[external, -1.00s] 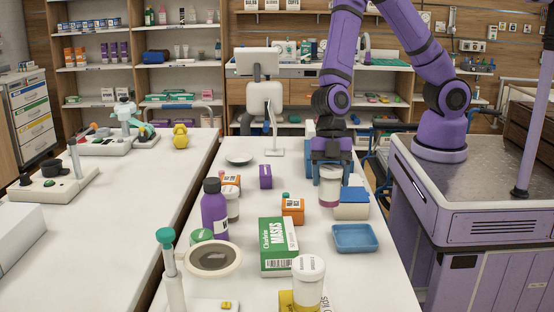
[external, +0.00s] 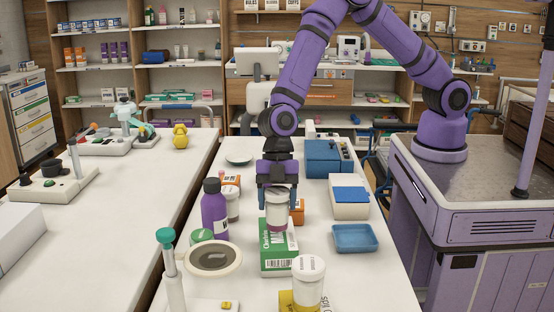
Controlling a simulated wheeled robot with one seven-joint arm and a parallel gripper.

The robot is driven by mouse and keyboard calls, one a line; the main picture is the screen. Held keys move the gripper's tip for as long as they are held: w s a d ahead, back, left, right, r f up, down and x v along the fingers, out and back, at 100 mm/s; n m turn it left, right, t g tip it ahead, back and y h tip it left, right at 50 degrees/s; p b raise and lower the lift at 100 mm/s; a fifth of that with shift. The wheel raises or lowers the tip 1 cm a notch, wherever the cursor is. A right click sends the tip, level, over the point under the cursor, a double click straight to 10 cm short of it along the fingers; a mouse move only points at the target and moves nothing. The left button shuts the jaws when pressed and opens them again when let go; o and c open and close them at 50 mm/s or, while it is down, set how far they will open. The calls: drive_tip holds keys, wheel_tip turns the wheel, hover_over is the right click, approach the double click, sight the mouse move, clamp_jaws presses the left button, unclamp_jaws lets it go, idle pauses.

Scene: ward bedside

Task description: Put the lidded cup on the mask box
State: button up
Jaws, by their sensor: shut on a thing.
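My gripper (external: 278,198) points down and is shut on a lidded cup (external: 277,212) with a white lid, a clear body and a purple-red lower part. The cup is upright. In the external view it overlaps the rear part of the green and white mask box (external: 279,262), which lies on the white table. I cannot tell whether the cup's base touches the box or is a little above it. The cup hides the back of the box's top.
Close around the box are a purple bottle (external: 214,212), an orange box (external: 298,211), a round dish (external: 213,257), and a white-lidded container (external: 309,280) in front. A blue tray (external: 355,238) and a white box with a blue top (external: 349,198) stand to the right.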

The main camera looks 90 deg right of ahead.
drive_tip(key=shift+f, duration=0.55)
drive_tip(key=shift+f, duration=0.1)
drive_tip(key=o, duration=1.1)
drive_tip(key=shift+c, duration=0.2)
drive_tip(key=v, duration=1.2)
